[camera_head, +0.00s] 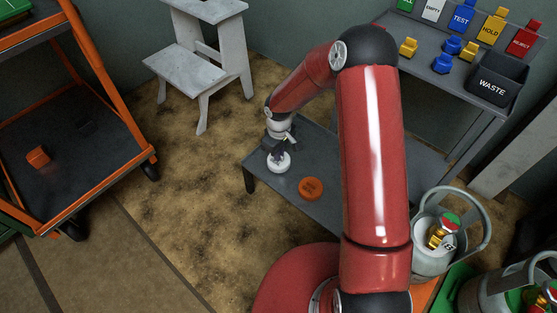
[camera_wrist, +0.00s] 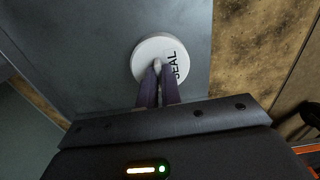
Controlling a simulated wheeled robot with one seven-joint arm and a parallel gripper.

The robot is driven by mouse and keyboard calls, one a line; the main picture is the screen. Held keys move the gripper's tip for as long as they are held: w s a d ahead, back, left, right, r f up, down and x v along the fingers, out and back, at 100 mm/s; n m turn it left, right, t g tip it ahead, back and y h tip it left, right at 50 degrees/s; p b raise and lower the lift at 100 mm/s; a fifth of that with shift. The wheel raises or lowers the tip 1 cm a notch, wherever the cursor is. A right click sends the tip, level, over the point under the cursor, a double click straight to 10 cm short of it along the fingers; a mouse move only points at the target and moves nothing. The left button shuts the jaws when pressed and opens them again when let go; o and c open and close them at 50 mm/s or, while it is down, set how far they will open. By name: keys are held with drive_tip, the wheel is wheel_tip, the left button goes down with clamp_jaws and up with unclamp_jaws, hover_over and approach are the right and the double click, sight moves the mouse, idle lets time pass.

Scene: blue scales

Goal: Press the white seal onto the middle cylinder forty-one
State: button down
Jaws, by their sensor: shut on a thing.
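The round white seal (camera_head: 279,165) is at the left end of the low grey table (camera_head: 262,184). In the wrist view the seal (camera_wrist: 150,48) shows dark letters reading SEAL, partly covered by the fingers. My gripper (camera_head: 279,153) points down over the seal and is shut on its small central knob, which also shows in the wrist view between the fingertips (camera_wrist: 158,68). I cannot tell whether the seal touches the tabletop. A grey-green cylinder (camera_head: 427,262) with a handle ring and brass valve stands at the right; another (camera_head: 492,291) is cut off. I cannot make out forty-one.
An orange disc (camera_head: 311,188) lies on the low table. Behind stands a bench with tags, blue and yellow pieces and a black WASTE bin (camera_head: 495,88). An orange-framed cart (camera_head: 140,131) is left, a white step stool (camera_head: 196,70) behind. Floor between them is clear.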

drive_tip(key=shift+r+p, duration=0.85)
drive_tip(key=shift+r, duration=0.55)
